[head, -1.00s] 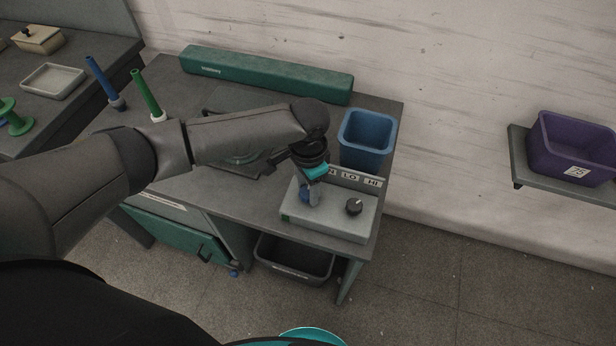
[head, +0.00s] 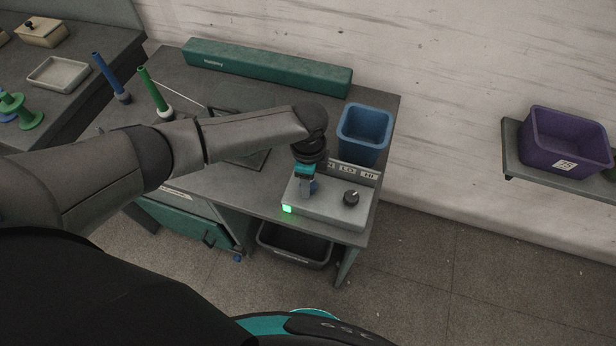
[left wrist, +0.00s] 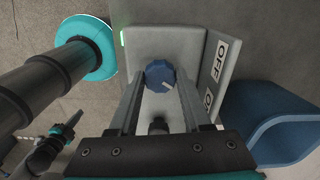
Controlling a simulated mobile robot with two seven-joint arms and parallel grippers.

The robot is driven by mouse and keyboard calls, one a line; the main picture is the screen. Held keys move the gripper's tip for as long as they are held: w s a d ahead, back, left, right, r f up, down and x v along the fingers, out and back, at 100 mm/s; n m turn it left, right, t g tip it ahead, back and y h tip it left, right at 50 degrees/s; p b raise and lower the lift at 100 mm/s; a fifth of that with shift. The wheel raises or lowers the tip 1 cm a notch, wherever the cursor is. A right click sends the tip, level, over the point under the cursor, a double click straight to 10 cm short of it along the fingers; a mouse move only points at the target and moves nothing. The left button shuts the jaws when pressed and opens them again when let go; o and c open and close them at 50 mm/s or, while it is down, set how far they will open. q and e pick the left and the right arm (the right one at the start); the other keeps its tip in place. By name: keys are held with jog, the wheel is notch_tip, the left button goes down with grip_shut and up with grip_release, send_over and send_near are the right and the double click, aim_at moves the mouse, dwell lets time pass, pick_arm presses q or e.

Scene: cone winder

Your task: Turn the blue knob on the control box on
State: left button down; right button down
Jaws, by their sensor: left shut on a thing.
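The grey control box (head: 329,210) sits at the front right corner of the bench. A green light (head: 287,209) glows on its front left face. The blue knob (left wrist: 160,75) is on the box top, with a pale pointer mark angled toward the label side. My left gripper (head: 307,188) points down over the box, and in the left wrist view its fingers (left wrist: 159,82) are shut on the blue knob, one on each side. In the head view the gripper mostly hides the knob.
A black knob (head: 351,198) stands right of the blue one. A label plate (head: 357,173) rises behind. A blue bin (head: 365,133) stands behind the box, and a long green case (head: 267,69) lies at the back. A black bin (head: 294,246) is under the bench.

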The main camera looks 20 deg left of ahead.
pick_arm(q)
jog(key=shift+d+m, duration=0.1)
jog(key=shift+m, duration=0.2)
jog(key=shift+c, duration=1.8)
grip_release()
jog(key=shift+r, duration=0.1)
notch_tip(320, 180, up, 15)
jog(key=p, duration=0.2)
